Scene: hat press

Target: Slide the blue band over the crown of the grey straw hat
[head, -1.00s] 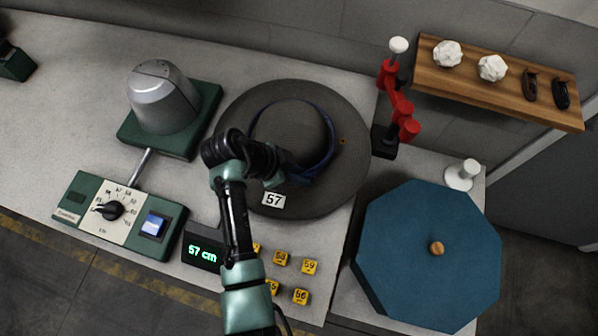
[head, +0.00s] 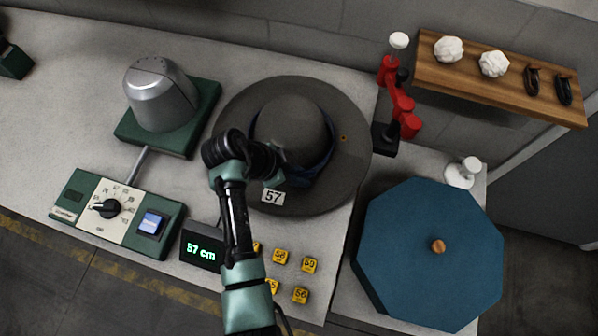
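The grey straw hat (head: 292,120) lies crown up on the counter, with its wide round brim spread out. A white tag reading 57 (head: 273,196) is at the front of the brim. The blue band (head: 322,167) is around the crown, low near the brim on the right and front. My gripper (head: 277,164) is at the front left of the crown, close to the band. Its fingertips are too dark and covered to show whether they are open or hold the band.
A metal hat block on a green base (head: 168,128) and a dial box (head: 112,209) stand left. The display (head: 203,251) reads 57 cm. Several yellow number cubes (head: 300,295) lie in front. A red stand (head: 401,105), blue octagonal top (head: 425,265) and wooden shelf (head: 500,80) are right.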

